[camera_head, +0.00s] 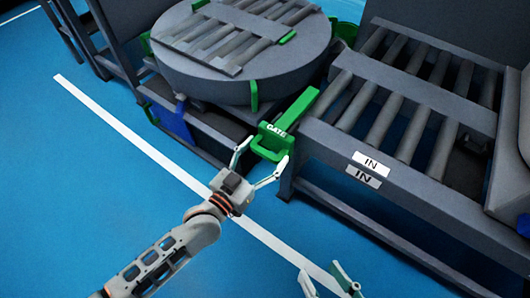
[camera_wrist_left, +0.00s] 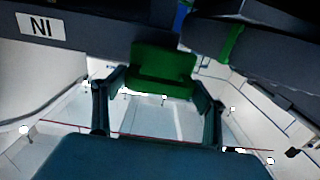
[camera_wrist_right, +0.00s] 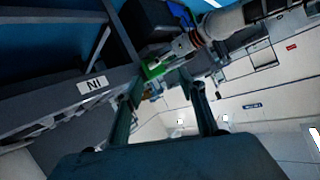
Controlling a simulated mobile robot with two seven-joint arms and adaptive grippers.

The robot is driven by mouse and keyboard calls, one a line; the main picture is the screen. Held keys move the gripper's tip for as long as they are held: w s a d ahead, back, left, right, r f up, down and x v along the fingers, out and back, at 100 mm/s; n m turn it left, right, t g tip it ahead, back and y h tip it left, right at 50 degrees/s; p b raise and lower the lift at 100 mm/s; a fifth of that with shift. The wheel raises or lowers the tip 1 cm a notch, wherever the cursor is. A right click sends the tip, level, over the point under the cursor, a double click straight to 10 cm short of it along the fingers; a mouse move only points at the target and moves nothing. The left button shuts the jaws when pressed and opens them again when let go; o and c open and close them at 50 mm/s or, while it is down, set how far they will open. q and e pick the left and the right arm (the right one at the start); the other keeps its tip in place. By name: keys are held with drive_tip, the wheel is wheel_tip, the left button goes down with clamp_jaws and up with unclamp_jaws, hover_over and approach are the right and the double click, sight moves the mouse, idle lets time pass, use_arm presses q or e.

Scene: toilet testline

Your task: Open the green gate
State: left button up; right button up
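The green gate (camera_head: 273,139), marked "GATE", sits between the round turntable (camera_head: 240,55) and the roller conveyor marked "IN" (camera_head: 400,100). Its green bar extends up and right toward the conveyor end. My left gripper (camera_head: 262,154) is open, with one finger on each side of the gate's front handle; I cannot tell whether they touch. In the left wrist view the gate (camera_wrist_left: 163,68) shows just beyond and between the spread fingers (camera_wrist_left: 160,98). My right gripper (camera_head: 326,281) is open and empty at the lower edge, away from the gate. The gate (camera_wrist_right: 154,68) also shows in the right wrist view.
The conveyor's grey frame (camera_head: 370,190) stands close to the right of my left gripper. A dark grey stand (camera_head: 120,30) is at the upper left. The blue floor (camera_head: 60,180) with a white line is clear on the left.

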use_arm(q)
drive_tip(key=shift+s, duration=0.1)
drive_tip(key=c, duration=0.5)
drive_tip(key=shift+s+a, duration=0.15)
drive_tip(key=shift+s, duration=0.1)
drive_tip(key=p+v, duration=0.4)
drive_tip(key=v, duration=1)
use_arm(e)
drive_tip(key=d+n, duration=0.2)
drive_tip(key=d+h, duration=0.1)
drive_tip(key=d, duration=0.1)
drive_tip(key=shift+d+f+n+g, duration=0.1)
drive_tip(key=shift+f+n+g, duration=0.25)
drive_tip(key=shift+n+g, duration=0.05)
use_arm(q)
drive_tip(key=shift+s, duration=0.15)
